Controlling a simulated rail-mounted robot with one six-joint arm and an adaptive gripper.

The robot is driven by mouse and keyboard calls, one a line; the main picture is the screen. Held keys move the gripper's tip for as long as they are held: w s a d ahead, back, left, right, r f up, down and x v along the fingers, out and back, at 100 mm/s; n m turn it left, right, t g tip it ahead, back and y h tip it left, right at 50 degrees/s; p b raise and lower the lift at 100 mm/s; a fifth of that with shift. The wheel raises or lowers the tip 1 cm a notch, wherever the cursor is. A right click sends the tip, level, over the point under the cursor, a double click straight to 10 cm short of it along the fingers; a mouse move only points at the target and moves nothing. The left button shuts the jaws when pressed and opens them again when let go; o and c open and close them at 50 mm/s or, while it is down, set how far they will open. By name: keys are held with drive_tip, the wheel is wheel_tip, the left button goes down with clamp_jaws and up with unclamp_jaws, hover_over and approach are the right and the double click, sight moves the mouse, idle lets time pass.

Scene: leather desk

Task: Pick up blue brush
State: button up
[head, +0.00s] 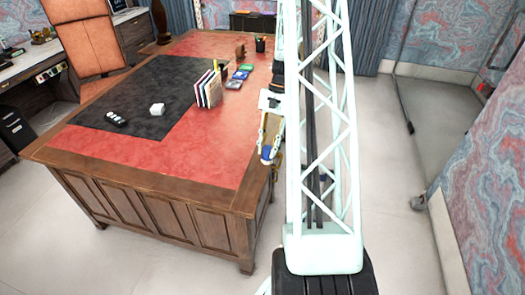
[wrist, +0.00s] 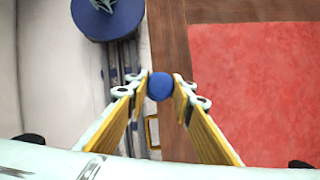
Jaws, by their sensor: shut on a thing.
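My gripper (wrist: 160,88) is shut on the blue brush, whose round blue end (wrist: 160,86) shows between the fingertips in the wrist view. The rest of the brush is hard to make out from above. In the head view, my gripper (head: 268,150) hangs at the right edge of the desk, with the blue brush (head: 267,153) showing as a small blue patch at the fingertips. In the wrist view, the brush is over the wooden desk border or just beside it; its height above the desk cannot be told.
The desk has a red leather top (head: 205,150) with a black mat (head: 135,108). On it are a white cube (head: 157,109), upright books (head: 209,90), and a dark pen cup (head: 260,44). The wrist view shows a round blue object (wrist: 108,22) beyond the desk edge. The near red area is clear.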

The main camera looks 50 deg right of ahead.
drive_tip(key=shift+d, duration=0.1)
idle(0.5)
drive_tip(key=shift+o, duration=1.3)
drive_tip(key=shift+c, duration=0.9)
